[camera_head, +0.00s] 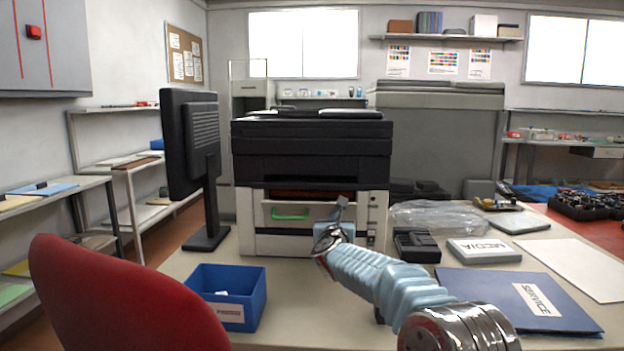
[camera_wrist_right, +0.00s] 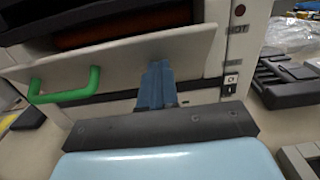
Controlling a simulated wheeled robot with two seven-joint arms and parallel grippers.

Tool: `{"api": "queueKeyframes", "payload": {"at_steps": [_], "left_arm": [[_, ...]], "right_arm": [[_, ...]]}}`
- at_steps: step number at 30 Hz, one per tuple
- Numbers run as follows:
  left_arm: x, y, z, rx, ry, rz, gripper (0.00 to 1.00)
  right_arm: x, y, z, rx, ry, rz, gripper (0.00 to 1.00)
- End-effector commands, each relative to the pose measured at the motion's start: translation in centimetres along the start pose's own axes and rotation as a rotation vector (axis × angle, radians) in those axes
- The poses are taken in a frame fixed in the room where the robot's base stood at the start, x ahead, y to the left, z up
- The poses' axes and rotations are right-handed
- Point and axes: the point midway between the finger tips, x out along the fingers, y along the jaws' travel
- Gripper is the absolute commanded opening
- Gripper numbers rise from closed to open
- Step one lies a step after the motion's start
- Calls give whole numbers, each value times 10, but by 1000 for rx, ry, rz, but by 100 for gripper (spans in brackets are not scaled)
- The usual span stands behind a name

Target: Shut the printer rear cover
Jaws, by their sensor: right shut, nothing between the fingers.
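The printer (camera_head: 312,158) stands on the table, with a dark upper body and a pale lower body. Its pale cover (camera_head: 328,212) with a green handle (camera_head: 290,214) is on the side facing me. In the right wrist view the cover (camera_wrist_right: 122,57) leans outward at its top, and a dark opening with an orange-brown part (camera_wrist_right: 125,24) shows above it. The green handle (camera_wrist_right: 66,92) is left of my fingers. My right gripper (camera_head: 341,203) is shut and empty, its fingertips (camera_wrist_right: 158,72) at the cover's face; contact is hard to tell. My left gripper is out of view.
A blue bin (camera_head: 228,297) stands front left of the printer, and a monitor (camera_head: 190,150) stands left. A dark device (camera_head: 416,247), a MEDIA box (camera_head: 484,250) and a blue SERVICE folder (camera_head: 520,299) lie to the right. A red chair back (camera_head: 120,300) is at the near left.

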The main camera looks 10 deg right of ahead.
Motion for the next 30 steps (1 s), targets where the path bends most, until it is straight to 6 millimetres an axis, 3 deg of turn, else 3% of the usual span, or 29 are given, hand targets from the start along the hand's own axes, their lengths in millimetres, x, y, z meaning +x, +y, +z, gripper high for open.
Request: {"api": "queueKeyframes", "payload": {"at_steps": [30], "left_arm": [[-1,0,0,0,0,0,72]], "right_arm": [[23,0,11,0,0,0,0]]}}
